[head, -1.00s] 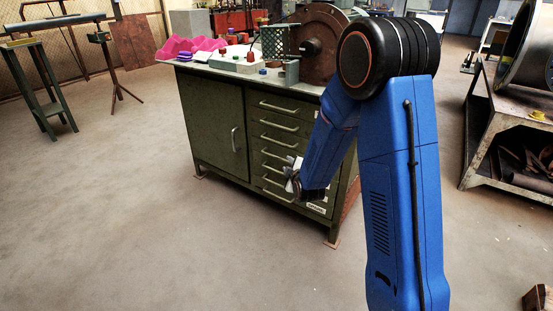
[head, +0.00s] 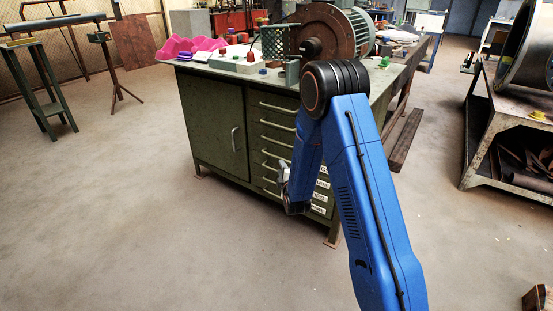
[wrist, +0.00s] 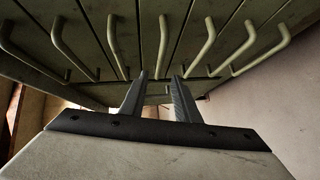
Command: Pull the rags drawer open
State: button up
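The green cabinet (head: 216,130) has a column of drawers on its right front, each with a pale bar handle (head: 277,123). All drawers look shut. White labels (head: 321,184) sit at the drawers' right ends, too small to read surely, so I cannot tell which is the rags drawer. My gripper (head: 284,186) is at the lower drawers, partly hidden by my arm. In the wrist view, my gripper (wrist: 159,78) has its two fingers apart, with one bar handle (wrist: 163,45) lined up with the gap. I cannot tell whether the fingers touch it.
A cabinet door (head: 218,130) is left of the drawers. The floor (head: 140,220) in front is clear. A steel cart (head: 500,125) stands at the right.

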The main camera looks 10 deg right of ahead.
aim_at(277, 158)
jog(key=w, duration=0.4)
jog(key=w+f, duration=0.1)
jog(key=w, duration=0.7)
jog(key=shift+w+f, duration=0.1)
jog(key=shift+f, duration=0.25)
jog(key=shift+c, duration=0.2)
grip_shut()
